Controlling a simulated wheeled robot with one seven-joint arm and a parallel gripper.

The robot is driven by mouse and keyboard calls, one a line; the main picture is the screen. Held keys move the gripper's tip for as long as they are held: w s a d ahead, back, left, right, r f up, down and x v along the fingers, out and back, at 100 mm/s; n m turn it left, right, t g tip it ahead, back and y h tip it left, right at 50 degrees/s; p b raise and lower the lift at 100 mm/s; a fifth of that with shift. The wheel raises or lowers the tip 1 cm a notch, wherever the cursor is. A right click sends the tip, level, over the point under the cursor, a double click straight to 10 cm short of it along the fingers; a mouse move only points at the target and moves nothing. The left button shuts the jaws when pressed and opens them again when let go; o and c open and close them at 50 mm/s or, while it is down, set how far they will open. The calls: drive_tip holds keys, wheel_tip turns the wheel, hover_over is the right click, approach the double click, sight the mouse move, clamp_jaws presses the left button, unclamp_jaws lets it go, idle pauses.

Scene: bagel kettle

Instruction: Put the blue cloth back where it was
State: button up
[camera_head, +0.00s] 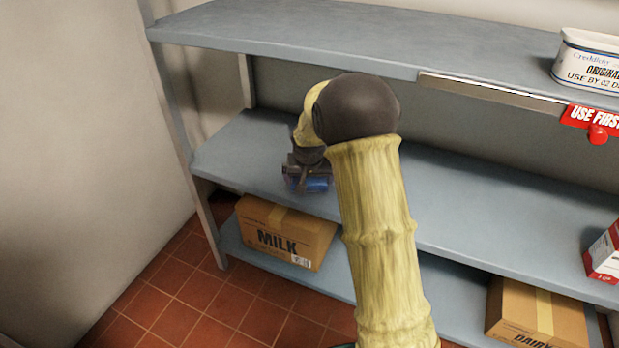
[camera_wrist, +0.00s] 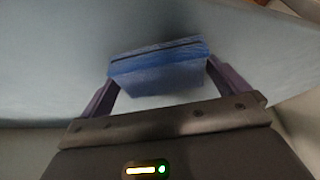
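The blue cloth (camera_wrist: 157,80) is a folded, block-like bundle in the wrist view. It spans the gap between the two fingers of my gripper (camera_wrist: 160,76), with a finger against each side. My gripper appears shut on it. In the head view my gripper (camera_head: 308,182) points down at the left part of the middle shelf (camera_head: 235,150), near its front edge. A bit of the blue cloth (camera_head: 318,184) shows there between the fingers. Whether the cloth touches the shelf or hangs just above it, I cannot tell.
A milk carton box (camera_head: 283,232) stands on the bottom shelf below my gripper. The top shelf (camera_head: 300,35) overhangs the middle one. A white tub (camera_head: 590,62) and a red "use first" tag (camera_head: 596,118) are at right. The middle shelf right of my arm is largely bare.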

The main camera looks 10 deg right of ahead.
drive_tip(key=p+v, duration=0.3)
drive_tip(key=v, duration=0.9)
drive_tip(key=s+d+f+n+g+y, duration=0.1)
drive_tip(key=s+f+n, duration=0.1)
drive_tip(key=s, duration=2.2)
drive_tip(key=shift+s+f+n+g, duration=0.3)
drive_tip(key=shift+s+f, duration=0.05)
drive_tip(key=shift+f, duration=0.5)
drive_tip(key=shift+d+r+p, duration=0.1)
drive_tip(key=shift+r+p, duration=0.05)
drive_tip(key=shift+p, duration=0.15)
drive_tip(key=w+p+v, duration=0.3)
drive_tip(key=p+v, duration=1.3)
drive_tip(key=w+r+p+v, duration=0.1)
drive_tip(key=w+p+v, duration=0.3)
drive_tip(key=p+v, duration=1.1)
drive_tip(key=shift+r+p, duration=0.7)
drive_tip(key=shift+p, duration=0.1)
